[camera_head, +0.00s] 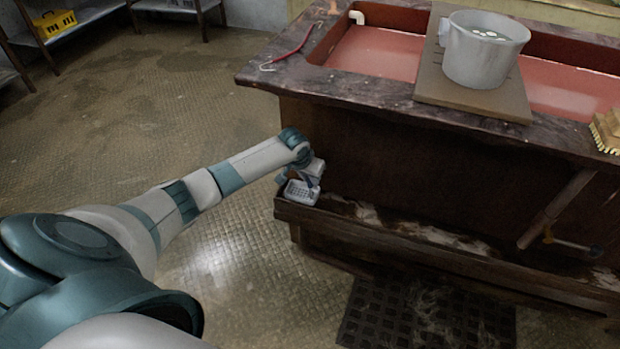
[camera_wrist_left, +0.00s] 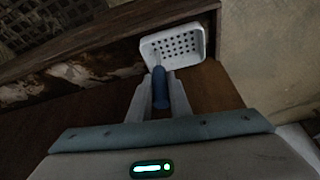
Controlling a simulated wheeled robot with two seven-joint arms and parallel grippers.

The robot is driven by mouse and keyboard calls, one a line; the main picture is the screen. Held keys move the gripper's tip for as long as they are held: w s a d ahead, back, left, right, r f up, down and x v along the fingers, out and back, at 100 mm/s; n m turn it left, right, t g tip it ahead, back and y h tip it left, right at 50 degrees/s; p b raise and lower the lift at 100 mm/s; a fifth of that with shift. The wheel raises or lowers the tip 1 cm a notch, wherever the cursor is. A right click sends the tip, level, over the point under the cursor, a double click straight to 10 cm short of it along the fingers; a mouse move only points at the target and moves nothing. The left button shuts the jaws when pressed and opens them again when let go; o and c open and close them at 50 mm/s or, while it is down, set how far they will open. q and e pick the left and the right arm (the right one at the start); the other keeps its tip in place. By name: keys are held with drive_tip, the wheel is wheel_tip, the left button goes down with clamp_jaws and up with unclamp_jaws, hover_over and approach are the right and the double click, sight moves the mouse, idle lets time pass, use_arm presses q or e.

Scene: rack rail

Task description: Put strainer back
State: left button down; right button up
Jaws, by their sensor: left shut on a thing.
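The strainer (camera_head: 301,193) is a small white basket with holes, at the left end of the low ledge on the sink cabinet's front. It also shows in the left wrist view (camera_wrist_left: 176,46), with its blue handle (camera_wrist_left: 160,92) pointing back toward me. My left gripper (camera_wrist_left: 160,80) is shut on the blue handle, one finger on each side. In the head view the left gripper (camera_head: 311,180) is small and partly hidden by the wrist. I cannot tell whether the basket touches the ledge. My right gripper is not in view.
The low ledge (camera_head: 440,237) runs right along the cabinet. Above, the sink counter (camera_head: 385,95) holds a board (camera_head: 465,103) with a grey pot (camera_head: 483,60), a red tool (camera_head: 290,50) and a brush (camera_head: 606,130). A dark floor mat (camera_head: 425,318) lies in front. Floor to the left is clear.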

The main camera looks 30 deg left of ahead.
use_arm(q)
drive_tip(key=c, duration=1.6)
unclamp_jaws()
drive_tip(key=shift+c, duration=0.2)
drive_tip(key=shift+s+r, duration=0.2)
drive_tip(key=shift+r, duration=0.45)
drive_tip(key=p+v, duration=0.1)
drive_tip(key=v, duration=0.9)
drive_tip(key=shift+r, duration=0.4)
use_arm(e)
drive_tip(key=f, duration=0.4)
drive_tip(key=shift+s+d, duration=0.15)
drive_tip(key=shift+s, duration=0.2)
use_arm(q)
drive_tip(key=shift+s, duration=0.15)
